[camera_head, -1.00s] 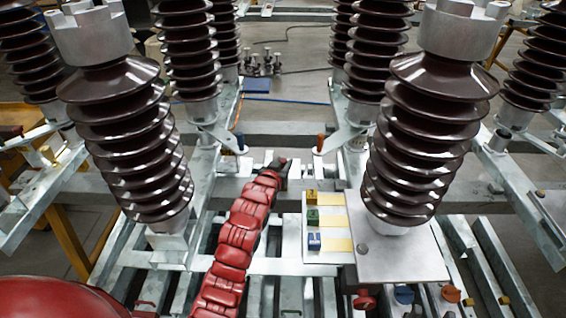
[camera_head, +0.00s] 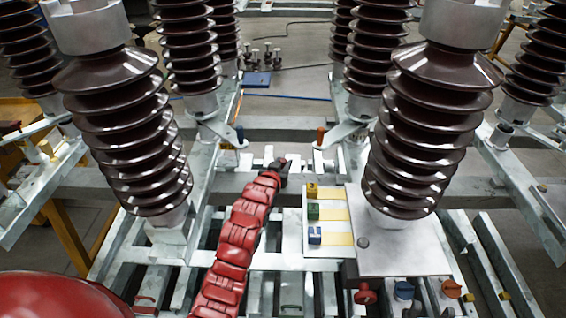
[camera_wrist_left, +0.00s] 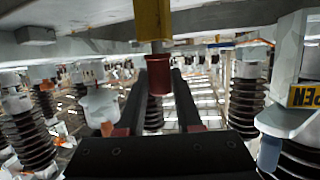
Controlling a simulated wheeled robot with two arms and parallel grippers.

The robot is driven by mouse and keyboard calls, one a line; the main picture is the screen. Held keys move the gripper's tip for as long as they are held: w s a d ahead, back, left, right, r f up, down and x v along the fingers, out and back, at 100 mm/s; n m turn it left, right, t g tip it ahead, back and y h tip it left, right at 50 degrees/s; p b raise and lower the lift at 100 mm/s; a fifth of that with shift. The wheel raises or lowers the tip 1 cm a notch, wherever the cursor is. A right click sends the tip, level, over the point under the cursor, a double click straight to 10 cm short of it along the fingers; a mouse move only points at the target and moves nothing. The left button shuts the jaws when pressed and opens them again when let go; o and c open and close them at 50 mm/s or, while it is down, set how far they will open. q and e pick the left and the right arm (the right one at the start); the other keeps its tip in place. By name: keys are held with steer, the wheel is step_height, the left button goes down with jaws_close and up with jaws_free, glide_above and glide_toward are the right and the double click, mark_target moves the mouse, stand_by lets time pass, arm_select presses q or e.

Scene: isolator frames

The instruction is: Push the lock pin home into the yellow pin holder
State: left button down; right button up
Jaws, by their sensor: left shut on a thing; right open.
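My left gripper (camera_head: 279,168), at the end of the red arm in the head view, is small and dark there, left of the labelled blocks. In the left wrist view my left gripper (camera_wrist_left: 158,82) has its two black fingers shut on the red lock pin (camera_wrist_left: 158,65). The yellow pin holder (camera_wrist_left: 152,18) is directly above the pin in that view. A short metallic length shows between the red part and the holder; how deep the pin sits inside is hidden. In the head view, pin and holder cannot be made out. My right gripper is not in view.
Large brown insulators (camera_head: 128,130) stand on both sides, with steel beams around. A yellow "OPEN" label (camera_wrist_left: 304,96) is at the wrist view's right.

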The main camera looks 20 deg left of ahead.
arm_select(q)
steer(key=shift+f, duration=0.45)
steer(key=c, duration=0.5)
jaws_free()
steer(key=v, duration=1.7)
steer(key=shift+s, duration=0.15)
steer(key=shift+r, duration=0.15)
